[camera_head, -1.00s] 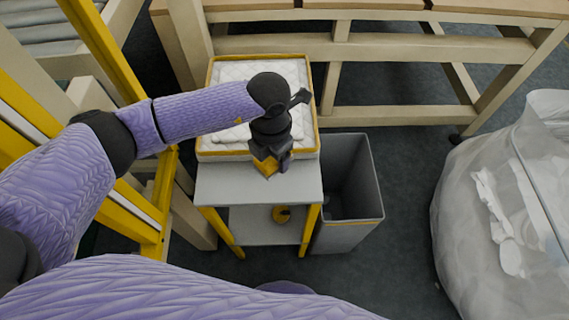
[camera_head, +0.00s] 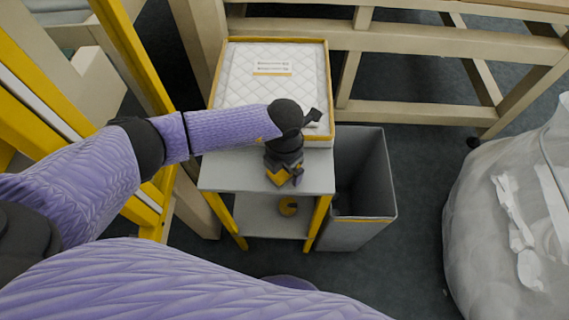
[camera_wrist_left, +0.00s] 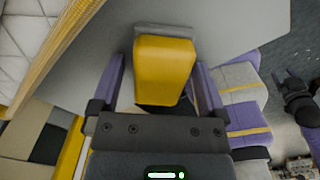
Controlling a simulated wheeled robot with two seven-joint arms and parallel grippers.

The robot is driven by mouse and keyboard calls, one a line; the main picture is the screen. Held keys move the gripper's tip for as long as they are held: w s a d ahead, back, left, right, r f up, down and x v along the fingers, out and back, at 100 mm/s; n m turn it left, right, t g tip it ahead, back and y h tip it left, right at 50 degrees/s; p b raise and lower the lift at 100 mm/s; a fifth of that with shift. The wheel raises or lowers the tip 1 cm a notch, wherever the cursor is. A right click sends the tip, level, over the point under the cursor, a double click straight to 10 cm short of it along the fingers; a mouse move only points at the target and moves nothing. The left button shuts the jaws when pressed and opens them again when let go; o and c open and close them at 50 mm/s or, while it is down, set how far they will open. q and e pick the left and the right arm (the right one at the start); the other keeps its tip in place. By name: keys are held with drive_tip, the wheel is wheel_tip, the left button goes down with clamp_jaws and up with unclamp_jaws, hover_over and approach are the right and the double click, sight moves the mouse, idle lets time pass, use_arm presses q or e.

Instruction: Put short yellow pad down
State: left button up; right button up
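The short yellow pad (camera_wrist_left: 165,70) shows in the left wrist view between my left gripper's two purple fingers. It also shows in the head view (camera_head: 276,179), over the front part of the grey table top (camera_head: 235,170). My left gripper (camera_head: 284,178) points down there. In the left wrist view the fingers (camera_wrist_left: 158,75) stand apart, with a gap to the pad on the left side; the right finger is close to its edge. The gripper looks open around the pad. The contact under the pad is hidden.
A grey bin (camera_head: 355,235) stands right of the table. A large translucent bag (camera_head: 475,220) is at the right.

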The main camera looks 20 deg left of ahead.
drive_tip(key=shift+w+a, duration=0.15)
drive_tip(key=shift+w, duration=0.05)
use_arm(q)
drive_tip(key=shift+r, duration=0.25)
wheel_tip(320, 180, up, 12)
drive_tip(key=p, duration=0.5)
use_arm(e)
drive_tip(key=shift+t+y, duration=0.3)
drive_tip(key=shift+t, duration=0.1)
drive_tip(key=a+r, duration=0.1)
drive_tip(key=w+a+r, duration=0.1)
drive_tip(key=r, duration=0.1)
drive_tip(key=a+r, duration=0.1)
drive_tip(key=shift+w+r, duration=0.35)
use_arm(q)
drive_tip(key=shift+f, duration=0.1)
